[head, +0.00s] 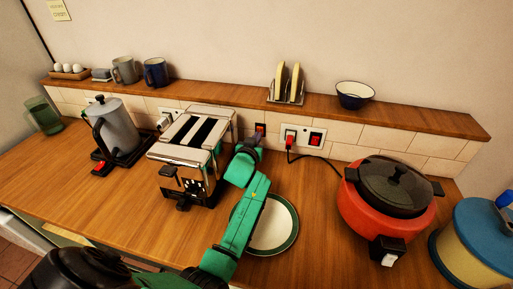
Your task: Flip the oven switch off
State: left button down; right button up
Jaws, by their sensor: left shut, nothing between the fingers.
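On the tiled wall behind the counter is a white socket plate with a red plug (291,140) on its left and a red rocker switch (315,139) on its right. Left of it is a small dark switch with a red part (261,129). I see no label telling which is the oven switch, and the on or off position is too small to read. My left gripper (255,140) is shut and empty, at the end of my green arm. It is close in front of the small dark switch; I cannot tell whether it touches. My right gripper is out of view.
A chrome toaster (191,155) stands left of my left gripper, with a grey kettle (115,128) further left. A green-rimmed plate (277,224) lies partly behind my arm. A red cooker (381,215) stands right, its black cable running to the red plug. A shelf (218,97) runs above.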

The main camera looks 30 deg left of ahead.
pick_arm(q)
jog(key=shift+r+p, duration=0.15)
jog(key=shift+p, duration=0.4)
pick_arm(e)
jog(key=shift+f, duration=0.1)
pick_arm(q)
jog(key=shift+s, duration=0.1)
jog(key=shift+s+d, duration=0.1)
jog(key=shift+s, duration=0.2)
jog(key=b+v, duration=0.1)
jog(key=v, duration=1.2)
jog(key=shift+s+b, duration=0.35)
jog(key=shift+s, duration=0.1)
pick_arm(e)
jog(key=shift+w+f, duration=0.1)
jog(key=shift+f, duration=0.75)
pick_arm(q)
jog(key=shift+w+d, duration=0.1)
